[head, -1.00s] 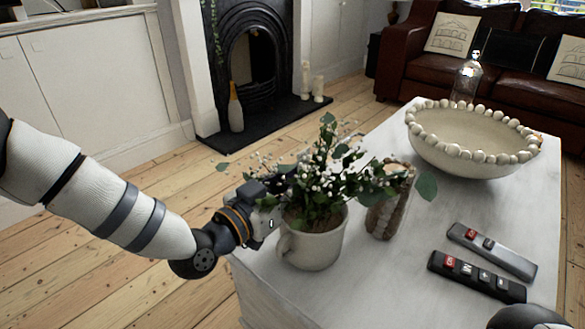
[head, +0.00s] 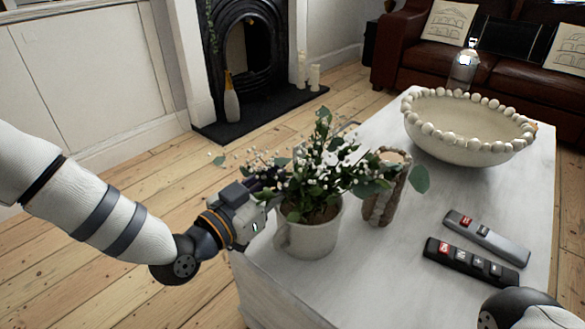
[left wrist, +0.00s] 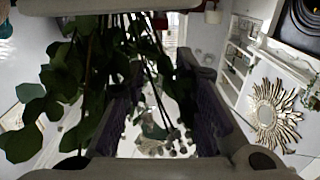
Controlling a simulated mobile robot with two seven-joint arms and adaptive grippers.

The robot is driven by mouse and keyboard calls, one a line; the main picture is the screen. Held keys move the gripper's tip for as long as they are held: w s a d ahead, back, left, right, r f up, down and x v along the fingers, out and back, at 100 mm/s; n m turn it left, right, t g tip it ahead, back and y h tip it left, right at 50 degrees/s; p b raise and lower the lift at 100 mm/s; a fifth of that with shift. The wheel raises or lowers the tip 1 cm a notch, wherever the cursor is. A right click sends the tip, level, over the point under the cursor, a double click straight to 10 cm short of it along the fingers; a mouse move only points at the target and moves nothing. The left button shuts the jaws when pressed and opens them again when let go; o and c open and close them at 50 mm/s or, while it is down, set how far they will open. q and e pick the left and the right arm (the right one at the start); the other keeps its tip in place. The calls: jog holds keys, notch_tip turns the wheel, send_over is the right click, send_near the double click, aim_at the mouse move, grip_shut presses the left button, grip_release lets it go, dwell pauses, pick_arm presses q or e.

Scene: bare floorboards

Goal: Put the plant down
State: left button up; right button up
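The plant (head: 318,168), green leaves with small white flowers, stands upright in a white mug-like pot (head: 310,236) with a handle on its left side. The pot rests on the near left part of the pale table (head: 385,285). My left gripper (head: 262,200) is just left of the pot, its fingertips partly hidden by foliage. In the left wrist view, its two fingers (left wrist: 162,115) are spread apart, with thin stems and flowers showing between them and dark leaves (left wrist: 60,100) at the left. My right gripper is not in view.
A woven-looking vase (head: 383,205) stands close right of the pot. A large beaded bowl (head: 460,135) is farther back. Two remotes (head: 470,262) lie at the right. Part of my right arm shows at the bottom right corner. The table's front middle is clear.

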pick_arm(q)
jog(key=p+v, duration=0.1)
jog(key=v, duration=0.8)
jog(key=shift+r, duration=0.1)
